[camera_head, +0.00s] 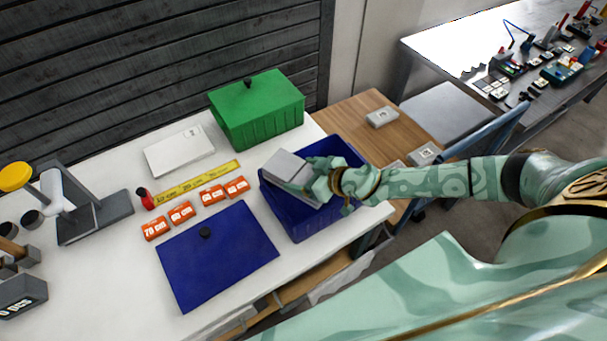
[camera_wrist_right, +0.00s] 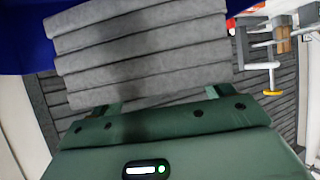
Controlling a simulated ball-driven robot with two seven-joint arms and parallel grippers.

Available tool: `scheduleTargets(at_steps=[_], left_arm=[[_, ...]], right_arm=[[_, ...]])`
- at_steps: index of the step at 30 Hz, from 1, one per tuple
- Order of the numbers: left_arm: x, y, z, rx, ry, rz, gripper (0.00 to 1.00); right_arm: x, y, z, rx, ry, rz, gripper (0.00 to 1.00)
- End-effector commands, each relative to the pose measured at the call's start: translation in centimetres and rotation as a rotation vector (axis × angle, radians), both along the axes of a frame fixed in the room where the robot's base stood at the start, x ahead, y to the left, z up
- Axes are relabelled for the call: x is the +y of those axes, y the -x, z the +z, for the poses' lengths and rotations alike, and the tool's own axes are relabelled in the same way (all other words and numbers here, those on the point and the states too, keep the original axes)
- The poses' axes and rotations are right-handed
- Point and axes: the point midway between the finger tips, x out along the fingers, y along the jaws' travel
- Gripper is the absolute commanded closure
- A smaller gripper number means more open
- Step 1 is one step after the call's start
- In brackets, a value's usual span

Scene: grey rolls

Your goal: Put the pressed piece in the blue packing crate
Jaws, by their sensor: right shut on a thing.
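The pressed piece, a grey ribbed block (camera_head: 286,168), is at the upper left part of the blue packing crate. In the right wrist view the grey piece (camera_wrist_right: 140,45) fills the upper middle, with parallel ridges. My right gripper (camera_head: 318,181) is shut on it, and its fingers also show in the wrist view (camera_wrist_right: 160,100). The blue packing crate (camera_head: 305,226) stands open at the right end of the white table. The piece and gripper hide part of its inside; I cannot tell whether the piece touches the crate. My left gripper is not in view.
A flat blue lid (camera_head: 218,262) with a black knob lies left of the crate. A closed green crate (camera_head: 257,112) stands behind. Orange labelled boxes (camera_head: 212,194), a yellow ruler (camera_head: 195,181) and a white box (camera_head: 179,150) lie on the table. A wooden surface (camera_head: 350,113) holds grey blocks.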

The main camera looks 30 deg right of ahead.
Motion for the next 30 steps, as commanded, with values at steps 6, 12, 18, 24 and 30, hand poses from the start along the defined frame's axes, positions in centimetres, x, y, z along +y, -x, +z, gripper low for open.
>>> scheduleTargets(at_steps=[6,12,18,24,30], left_arm=[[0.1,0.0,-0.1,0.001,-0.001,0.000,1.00],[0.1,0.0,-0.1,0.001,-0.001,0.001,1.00],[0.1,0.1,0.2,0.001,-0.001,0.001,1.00],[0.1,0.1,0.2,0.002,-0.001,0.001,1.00],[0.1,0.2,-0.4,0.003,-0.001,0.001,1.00]], right_arm=[[0.0,0.0,-0.1,0.000,-0.001,0.000,0.00],[0.0,0.0,0.0,-0.001,0.000,0.000,0.00],[-0.8,1.5,0.9,0.003,-0.001,-0.001,0.00],[-2.8,5.3,3.1,0.004,0.001,0.000,0.00],[-4.4,8.2,4.8,0.003,0.001,0.000,0.00]])
